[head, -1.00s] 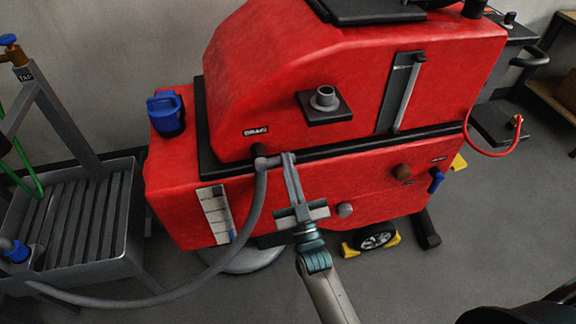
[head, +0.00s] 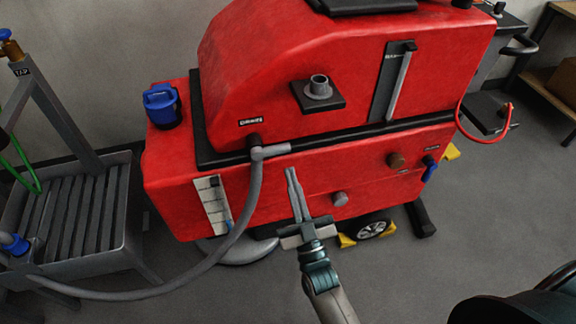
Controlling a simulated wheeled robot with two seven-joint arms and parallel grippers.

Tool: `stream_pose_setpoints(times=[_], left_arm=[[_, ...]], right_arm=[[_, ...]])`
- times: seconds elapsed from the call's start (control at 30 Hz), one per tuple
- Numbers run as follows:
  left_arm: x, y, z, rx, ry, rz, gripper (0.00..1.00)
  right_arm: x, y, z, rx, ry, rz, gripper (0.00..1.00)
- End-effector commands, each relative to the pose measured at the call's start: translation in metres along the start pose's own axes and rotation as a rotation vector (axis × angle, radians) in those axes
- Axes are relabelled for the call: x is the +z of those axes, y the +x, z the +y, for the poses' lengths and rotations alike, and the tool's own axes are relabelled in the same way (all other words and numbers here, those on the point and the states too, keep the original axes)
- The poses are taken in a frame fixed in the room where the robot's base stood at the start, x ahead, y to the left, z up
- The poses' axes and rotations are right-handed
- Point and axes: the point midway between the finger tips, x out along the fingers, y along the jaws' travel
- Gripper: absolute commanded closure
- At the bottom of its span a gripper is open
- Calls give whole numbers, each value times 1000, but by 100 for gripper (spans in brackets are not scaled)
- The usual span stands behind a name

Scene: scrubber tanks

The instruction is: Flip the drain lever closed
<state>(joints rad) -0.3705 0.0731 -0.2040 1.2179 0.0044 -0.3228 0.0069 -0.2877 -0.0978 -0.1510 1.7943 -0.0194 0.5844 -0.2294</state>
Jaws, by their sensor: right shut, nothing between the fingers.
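The red scrubber tank (head: 300,160) fills the middle of the head view. Under its "DRAIN" label (head: 251,122) a dark outlet holds the top of a grey hose (head: 252,190). A short grey lever-like piece (head: 273,152) points right from this outlet, roughly level along the black seam. My right gripper (head: 290,173) is shut and empty. Its fingertips are a little below the right end of that piece, with a gap visible between them. My left gripper is not in view.
The hose curves down left to a slatted grey stand (head: 80,210) with a blue fitting. A round grey knob (head: 340,199), a brown plug (head: 396,161) and a blue lever (head: 429,169) are right of the gripper. A wheel with yellow chocks (head: 371,229) is below.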

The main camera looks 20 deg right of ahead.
Motion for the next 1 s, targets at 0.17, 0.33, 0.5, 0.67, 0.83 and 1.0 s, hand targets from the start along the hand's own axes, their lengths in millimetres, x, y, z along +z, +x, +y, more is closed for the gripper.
stream_pose_setpoints(times=[0.17, 0.33, 0.5, 0.67, 0.83, 1.0], left_arm=[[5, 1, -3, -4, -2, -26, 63], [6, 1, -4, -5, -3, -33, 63], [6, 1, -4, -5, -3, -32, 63], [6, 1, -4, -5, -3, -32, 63], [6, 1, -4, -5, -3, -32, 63], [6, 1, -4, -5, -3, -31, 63]], right_arm=[[0, -14, 0, 0, 0, 1, 100], [-1, -17, -1, 0, 0, 1, 100], [-1, -16, -1, 0, 0, 1, 100], [-1, -16, -1, 0, 0, 1, 100], [1, -17, -1, -1, 0, -4, 100], [23, -25, -5, -22, 8, -70, 100]])
